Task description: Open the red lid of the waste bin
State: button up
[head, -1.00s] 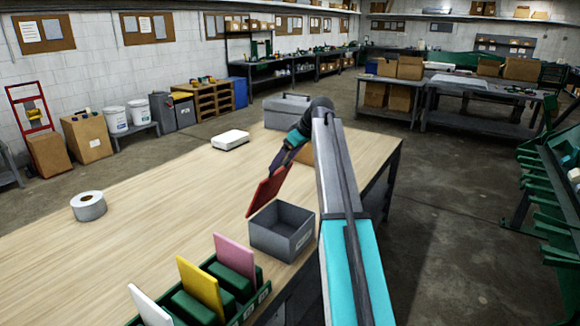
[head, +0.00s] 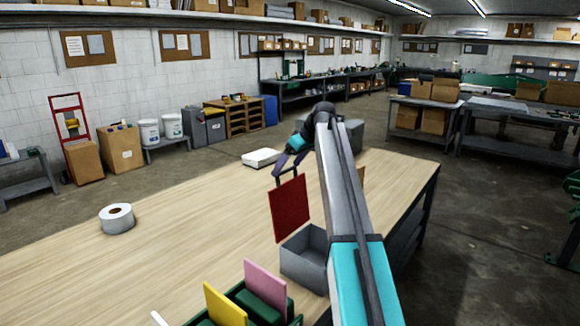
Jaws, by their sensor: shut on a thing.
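The waste bin (head: 303,268) is a grey open-topped box on the wooden table, just left of my arm. Its red lid (head: 289,208) stands about upright along the bin's far left rim, and the grey inside of the bin shows. My gripper (head: 285,174) is at the lid's upper edge and shut on it. The exact contact of the fingers is small and hard to see.
Yellow (head: 224,304) and pink (head: 265,279) panels stand in a green rack in front of the bin. A tape roll (head: 117,218) lies at left on the table (head: 190,235). A white box (head: 262,158) sits behind the lid. The table's middle is clear.

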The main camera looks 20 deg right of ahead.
jog(key=shift+w+d+r, duration=0.1)
jog(key=shift+w+r, duration=0.05)
jog(key=shift+w, duration=0.05)
jog(key=o, duration=1.3)
jog(key=shift+o, duration=0.3)
jog(key=b+v, duration=0.3)
jog(key=v, duration=1)
jog(key=shift+s+r, duration=0.2)
jog(key=shift+f, duration=0.1)
